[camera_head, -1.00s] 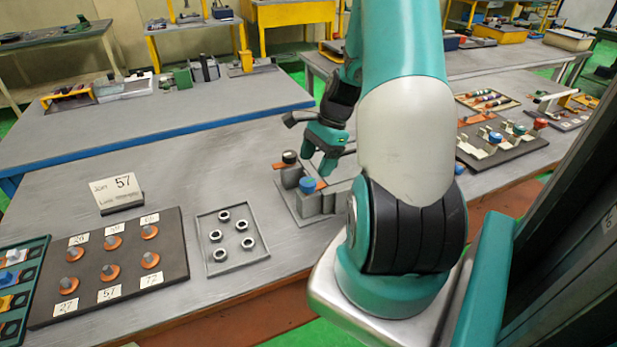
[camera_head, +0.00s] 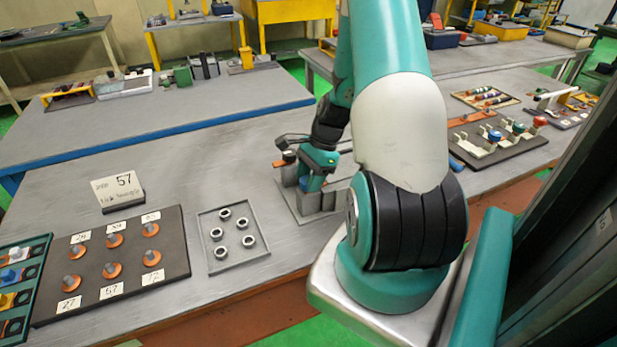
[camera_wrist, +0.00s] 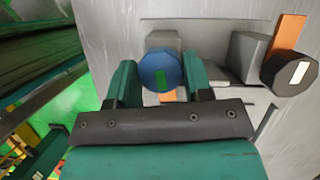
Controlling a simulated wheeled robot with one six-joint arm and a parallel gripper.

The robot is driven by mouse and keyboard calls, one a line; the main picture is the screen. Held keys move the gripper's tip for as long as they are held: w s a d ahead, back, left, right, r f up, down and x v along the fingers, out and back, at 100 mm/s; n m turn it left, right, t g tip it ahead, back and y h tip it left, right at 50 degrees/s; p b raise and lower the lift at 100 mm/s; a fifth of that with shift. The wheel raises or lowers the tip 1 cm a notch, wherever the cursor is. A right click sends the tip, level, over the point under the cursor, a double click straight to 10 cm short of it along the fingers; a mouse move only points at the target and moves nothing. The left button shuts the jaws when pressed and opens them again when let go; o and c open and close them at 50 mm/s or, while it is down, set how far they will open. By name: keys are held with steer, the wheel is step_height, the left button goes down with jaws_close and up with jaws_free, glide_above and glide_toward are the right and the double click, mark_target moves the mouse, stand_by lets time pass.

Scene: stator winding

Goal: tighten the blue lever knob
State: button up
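Whether the fingers touch the knob cannot be told. In the head view my gripper (camera_head: 316,168) is down at the grey fixture (camera_head: 308,212) and largely hides the knob.
A black knob (camera_wrist: 290,70) with a white mark stands right of the blue knob, near an orange strip (camera_wrist: 289,33). In the head view, a tray of several rings (camera_head: 230,264) and a dark board with orange discs (camera_head: 178,270) lie to the left. Table between is clear.

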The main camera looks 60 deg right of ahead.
steer(key=shift+m, duration=0.4)
steer(key=o, duration=0.9)
steer(key=b+v, duration=0.1)
steer(key=v, duration=1.6)
steer(key=shift+r, duration=0.15)
steer(key=shift+s+d, duration=0.1)
steer(key=shift+s, duration=0.05)
